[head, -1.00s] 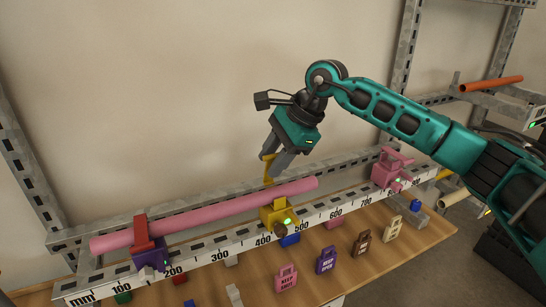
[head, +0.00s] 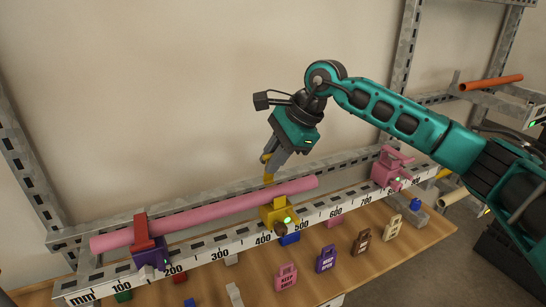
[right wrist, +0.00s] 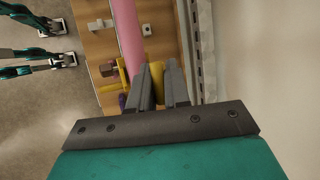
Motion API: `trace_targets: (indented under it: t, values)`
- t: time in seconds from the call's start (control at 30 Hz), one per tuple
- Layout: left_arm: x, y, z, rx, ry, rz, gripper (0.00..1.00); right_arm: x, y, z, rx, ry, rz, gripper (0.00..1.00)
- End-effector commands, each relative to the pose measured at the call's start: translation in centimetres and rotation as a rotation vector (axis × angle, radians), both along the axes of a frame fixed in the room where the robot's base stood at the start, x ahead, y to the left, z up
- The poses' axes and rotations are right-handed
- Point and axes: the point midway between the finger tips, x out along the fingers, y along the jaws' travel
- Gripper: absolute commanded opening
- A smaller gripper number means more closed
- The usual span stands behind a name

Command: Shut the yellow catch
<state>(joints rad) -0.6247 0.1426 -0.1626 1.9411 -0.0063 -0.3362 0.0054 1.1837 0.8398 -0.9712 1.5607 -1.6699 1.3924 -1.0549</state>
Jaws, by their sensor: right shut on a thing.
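The yellow catch (head: 268,178) stands raised on a yellow clamp body (head: 277,217) near the middle of the rail. A long pink pipe (head: 215,210) passes through this clamp and also shows in the right wrist view (right wrist: 128,32). My right gripper (head: 270,160) is shut on the upper part of the yellow catch, above and behind the pipe. In the right wrist view the yellow piece (right wrist: 156,76) shows between the fingers (right wrist: 160,80), which partly hide it. A green light shows on the clamp's front. My left gripper is not in view.
A purple clamp (head: 150,258) with a red catch (head: 143,233) across the pipe is at the left. A pink clamp (head: 388,175) stands at the right. The numbered rail (head: 205,255) runs along the front. The wall is close behind.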

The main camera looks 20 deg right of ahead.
Motion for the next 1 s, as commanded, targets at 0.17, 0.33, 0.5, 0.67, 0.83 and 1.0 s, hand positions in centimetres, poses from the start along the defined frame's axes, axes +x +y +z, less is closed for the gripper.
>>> trace_targets:
  t: [0.17,0.33,0.5,0.67,0.83,1.0]
  values:
    - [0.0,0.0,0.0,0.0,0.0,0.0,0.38,0.0,0.0,0.1,0.0,-0.002,-0.001,0.0]
    - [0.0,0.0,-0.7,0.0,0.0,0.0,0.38,-0.1,-0.1,-0.2,0.0,-0.019,-0.002,0.0]
    - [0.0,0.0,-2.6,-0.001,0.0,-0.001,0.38,-0.5,-0.1,-0.6,0.003,-0.075,-0.001,0.0]
    - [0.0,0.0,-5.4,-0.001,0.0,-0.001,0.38,-1.2,-0.1,-1.1,0.005,-0.164,0.0,0.0]
    - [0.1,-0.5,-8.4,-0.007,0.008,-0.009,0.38,-2.0,-0.1,-1.6,0.008,-0.275,0.0,0.0]
    - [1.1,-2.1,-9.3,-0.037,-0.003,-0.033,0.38,-2.7,-0.2,-1.9,0.012,-0.383,0.0,0.0]
